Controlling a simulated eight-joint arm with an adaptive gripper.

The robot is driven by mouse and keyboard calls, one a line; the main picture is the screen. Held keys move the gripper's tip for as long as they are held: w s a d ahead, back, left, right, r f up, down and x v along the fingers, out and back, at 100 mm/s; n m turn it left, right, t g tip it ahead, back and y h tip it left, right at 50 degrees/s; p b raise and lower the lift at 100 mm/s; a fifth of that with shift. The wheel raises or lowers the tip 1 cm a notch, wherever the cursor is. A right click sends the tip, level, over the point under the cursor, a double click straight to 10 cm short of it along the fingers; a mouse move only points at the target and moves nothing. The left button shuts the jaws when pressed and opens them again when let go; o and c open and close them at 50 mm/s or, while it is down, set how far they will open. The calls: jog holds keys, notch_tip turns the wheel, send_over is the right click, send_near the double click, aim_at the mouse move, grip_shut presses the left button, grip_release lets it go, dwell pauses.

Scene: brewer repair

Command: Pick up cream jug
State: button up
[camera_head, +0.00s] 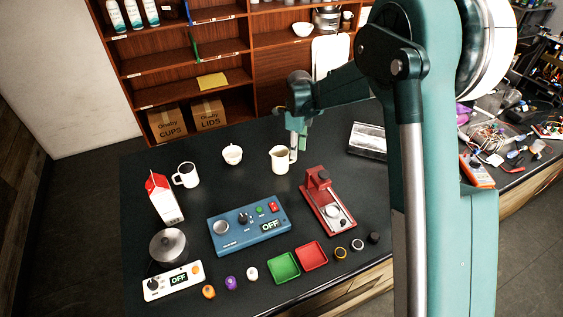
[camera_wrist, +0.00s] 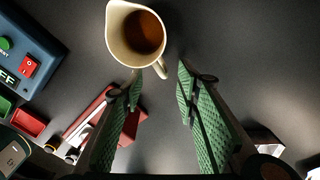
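The cream jug (camera_head: 279,160) is a small off-white jug standing upright on the black table. In the wrist view the jug (camera_wrist: 136,36) shows from above with brown liquid inside and its handle toward the lower right. My gripper (camera_head: 297,150) is just to the right of the jug in the head view. In the wrist view my gripper (camera_wrist: 160,78) has its two green fingers spread, with the jug's handle at about the gap between the tips. Nothing is held. Whether a fingertip touches the handle I cannot tell.
A red press-like device (camera_head: 325,200) stands to the lower right of the jug, and a blue control box (camera_head: 248,225) to the lower left. A white cup (camera_head: 232,154) and a mug (camera_head: 186,175) stand left. A metal tray (camera_head: 368,140) lies right.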

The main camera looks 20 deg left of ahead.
jog(key=shift+a+f+p, duration=0.1)
jog(key=shift+f+p, duration=0.25)
jog(key=shift+f, duration=2.25)
grip_shut()
